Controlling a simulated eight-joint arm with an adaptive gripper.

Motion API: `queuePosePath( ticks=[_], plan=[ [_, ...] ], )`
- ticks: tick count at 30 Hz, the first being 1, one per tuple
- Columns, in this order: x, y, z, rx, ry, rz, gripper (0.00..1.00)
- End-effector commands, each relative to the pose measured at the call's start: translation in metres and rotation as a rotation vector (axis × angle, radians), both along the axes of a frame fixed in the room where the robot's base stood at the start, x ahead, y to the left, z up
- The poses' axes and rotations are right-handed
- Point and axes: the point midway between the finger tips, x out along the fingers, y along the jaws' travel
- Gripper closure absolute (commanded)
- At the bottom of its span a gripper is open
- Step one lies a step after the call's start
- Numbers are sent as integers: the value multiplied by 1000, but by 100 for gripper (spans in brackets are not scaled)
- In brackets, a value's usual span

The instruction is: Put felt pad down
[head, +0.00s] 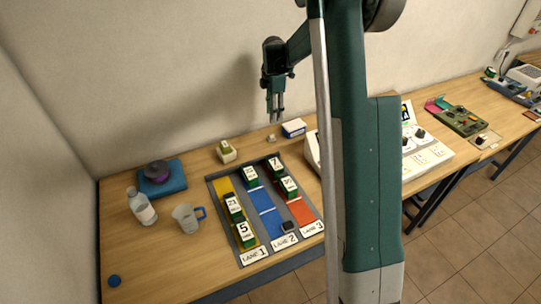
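My gripper (276,119) hangs pointing down, high above the back of the wooden table, near the wall. Its two fingers look close together. The view is too small to show whether they are parted or pinch something thin. I cannot pick out a felt pad for certain. A small round blue disc (114,281) lies flat at the table's front left corner. A small dark block (288,227) sits at the front end of the blue lane on the grey lane board (249,210).
Numbered green blocks (245,233) stand on the yellow, blue and red lanes. A bottle (143,208), a jug (187,217) and a blue box with a purple-and-dark roll (163,178) stand left. Small boxes (294,128) stand behind the board. The front left table is mostly free.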

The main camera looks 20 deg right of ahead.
Motion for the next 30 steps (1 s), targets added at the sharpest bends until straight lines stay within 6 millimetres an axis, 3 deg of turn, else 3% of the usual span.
queuePosePath(
  ticks=[14, 30],
  plan=[
    [-51, 46, 77, -7, -87, -217, 65],
    [-131, 101, 150, 22, -201, -499, 65]
  ],
)
